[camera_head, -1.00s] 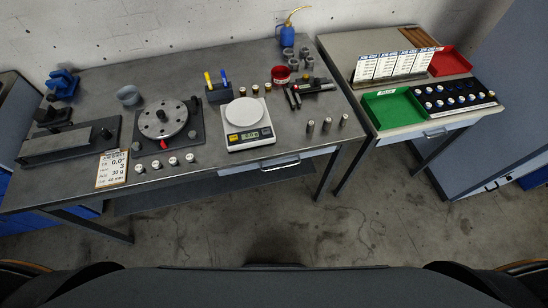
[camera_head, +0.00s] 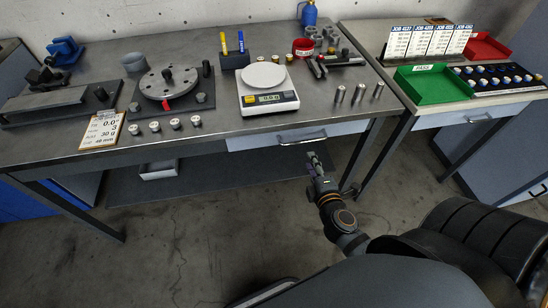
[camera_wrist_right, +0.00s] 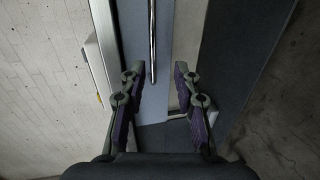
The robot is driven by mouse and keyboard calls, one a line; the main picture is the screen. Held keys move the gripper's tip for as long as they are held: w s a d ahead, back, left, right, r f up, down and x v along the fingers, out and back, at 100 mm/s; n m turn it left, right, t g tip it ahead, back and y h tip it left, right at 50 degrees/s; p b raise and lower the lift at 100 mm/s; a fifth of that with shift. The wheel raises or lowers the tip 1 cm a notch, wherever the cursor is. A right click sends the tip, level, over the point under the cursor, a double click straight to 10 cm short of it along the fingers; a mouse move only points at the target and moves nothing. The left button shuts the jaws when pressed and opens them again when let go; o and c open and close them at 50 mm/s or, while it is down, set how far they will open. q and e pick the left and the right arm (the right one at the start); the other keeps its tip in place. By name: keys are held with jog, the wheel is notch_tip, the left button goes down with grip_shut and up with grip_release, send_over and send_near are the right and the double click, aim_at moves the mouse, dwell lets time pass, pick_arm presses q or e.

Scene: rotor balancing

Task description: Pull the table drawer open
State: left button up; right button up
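The table drawer (camera_head: 290,137) is a light grey-blue front under the right part of the workbench's front edge, and it looks shut. Its bar handle (camera_head: 302,136) is a thin metal bar along the front. My right gripper (camera_head: 315,160) is just below and in front of the handle in the head view. In the right wrist view, the handle (camera_wrist_right: 153,45) runs from the top between the two open fingers (camera_wrist_right: 158,82), ahead of the tips. The drawer front (camera_wrist_right: 134,40) lies behind it. No contact shows. My left gripper is not in view.
The workbench (camera_head: 215,125) carries a white scale (camera_head: 268,98), a rotor disc fixture (camera_head: 168,82), several metal cylinders and a job card (camera_head: 102,130). A side table at right has a green tray (camera_head: 432,88) and its own handled drawer (camera_head: 480,119). The floor in front is clear.

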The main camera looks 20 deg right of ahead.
aim_at(302, 142)
jog(key=x, duration=0.3)
jog(key=p+x, duration=0.1)
jog(key=x, duration=0.3)
jog(key=r+p+x, duration=0.1)
jog(key=x, duration=0.2)
jog(key=shift+w+a, duration=0.15)
jog(key=shift+w, duration=0.2)
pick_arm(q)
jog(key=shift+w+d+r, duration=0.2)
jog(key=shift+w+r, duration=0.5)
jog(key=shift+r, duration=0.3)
pick_arm(e)
grip_shut()
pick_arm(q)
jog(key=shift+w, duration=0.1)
